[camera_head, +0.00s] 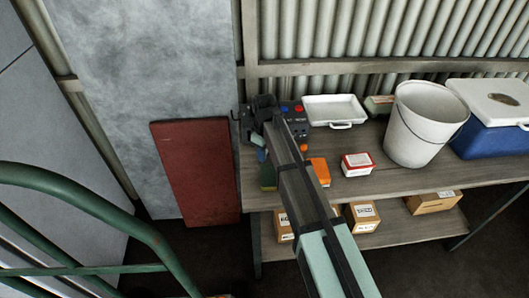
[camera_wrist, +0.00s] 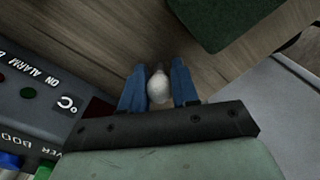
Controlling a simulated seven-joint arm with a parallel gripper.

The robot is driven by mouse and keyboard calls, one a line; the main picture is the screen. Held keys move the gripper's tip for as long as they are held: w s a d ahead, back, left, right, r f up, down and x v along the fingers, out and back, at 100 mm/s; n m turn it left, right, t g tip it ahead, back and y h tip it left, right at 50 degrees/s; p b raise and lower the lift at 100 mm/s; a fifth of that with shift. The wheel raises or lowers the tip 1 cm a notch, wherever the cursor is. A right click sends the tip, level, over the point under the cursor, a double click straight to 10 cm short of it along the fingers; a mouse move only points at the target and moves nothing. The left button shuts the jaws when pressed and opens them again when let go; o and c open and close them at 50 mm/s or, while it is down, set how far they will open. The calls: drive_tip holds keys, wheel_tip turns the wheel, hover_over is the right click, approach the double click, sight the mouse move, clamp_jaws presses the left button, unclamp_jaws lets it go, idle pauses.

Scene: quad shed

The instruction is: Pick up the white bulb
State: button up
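The white bulb (camera_wrist: 158,87) shows in the wrist view, between the two blue fingers of my gripper (camera_wrist: 159,84). The fingers are close together on either side of it, and the bulb fills the gap, its narrow end pointing away from the palm. In the head view my gripper (camera_head: 261,150) is over the left end of the wooden bench (camera_head: 370,182), beside a dark control box. The bulb cannot be made out in the head view. Whether it still touches the bench is not clear.
The control box (camera_wrist: 45,95) is close to my gripper. A dark green block (camera_wrist: 222,18) lies near the fingertips. On the bench are an orange box (camera_head: 318,171), a red-and-white box (camera_head: 357,164), a white tray (camera_head: 334,109), a white bucket (camera_head: 422,125) and a blue cooler (camera_head: 490,138).

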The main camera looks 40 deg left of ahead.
drive_tip(key=c, duration=0.3)
drive_tip(key=shift+r, duration=0.1)
drive_tip(key=shift+c, duration=0.2)
